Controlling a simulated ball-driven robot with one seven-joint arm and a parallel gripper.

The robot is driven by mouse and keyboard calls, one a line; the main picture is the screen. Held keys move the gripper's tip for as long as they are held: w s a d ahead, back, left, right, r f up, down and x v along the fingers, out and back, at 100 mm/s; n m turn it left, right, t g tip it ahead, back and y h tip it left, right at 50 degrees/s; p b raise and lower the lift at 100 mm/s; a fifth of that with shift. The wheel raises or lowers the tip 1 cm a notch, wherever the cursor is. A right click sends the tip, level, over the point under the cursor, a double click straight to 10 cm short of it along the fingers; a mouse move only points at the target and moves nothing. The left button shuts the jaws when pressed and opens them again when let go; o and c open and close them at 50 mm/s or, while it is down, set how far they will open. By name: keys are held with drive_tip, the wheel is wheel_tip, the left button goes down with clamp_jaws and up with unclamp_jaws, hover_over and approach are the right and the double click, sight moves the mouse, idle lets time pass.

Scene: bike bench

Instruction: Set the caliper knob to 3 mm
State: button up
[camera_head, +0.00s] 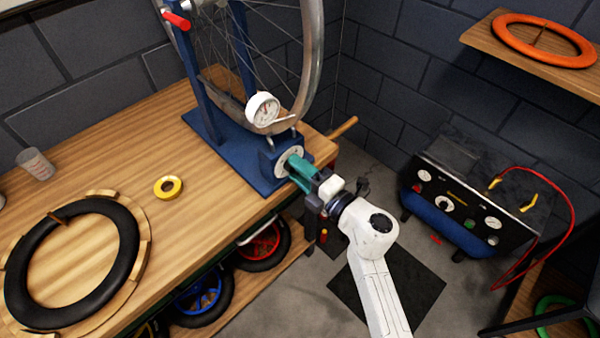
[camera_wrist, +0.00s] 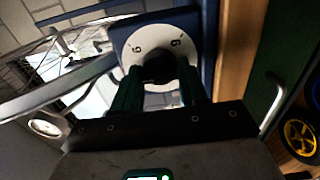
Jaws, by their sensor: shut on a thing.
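The caliper knob (camera_wrist: 158,66) is a dark knob in the middle of a white numbered dial (camera_wrist: 152,35). The dial (camera_head: 287,158) is on a blue block at the front right of the blue truing stand (camera_head: 240,150). My gripper (camera_wrist: 158,85) faces the dial with its green fingers on either side of the knob, shut on it. In the head view my gripper (camera_head: 298,170) reaches the dial from the right. Figures show at the dial's upper left and upper right; my fingers hide its lower part. I cannot tell the set value.
A round white gauge (camera_head: 263,108) sits on the stand below the spoked wheel (camera_head: 312,50). A wooden handle (camera_head: 342,127) sticks out behind the dial. A yellow tape roll (camera_head: 168,187) and a black tyre (camera_head: 128,240) lie on the bench, with bare wood between them and the stand.

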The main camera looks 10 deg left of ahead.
drive_tip(key=shift+f+n+b, duration=0.15)
drive_tip(key=shift+n+b, duration=0.9)
drive_tip(key=shift+n, duration=1.1)
drive_tip(key=shift+f+n+b, duration=0.15)
drive_tip(key=shift+n+b, duration=0.85)
drive_tip(key=shift+n, duration=1.15)
drive_tip(key=o, duration=1.1)
drive_tip(key=shift+r, duration=0.15)
drive_tip(key=shift+c, duration=0.2)
drive_tip(key=v, duration=1)
drive_tip(key=shift+s+d, duration=0.25)
drive_tip(key=shift+d, duration=0.1)
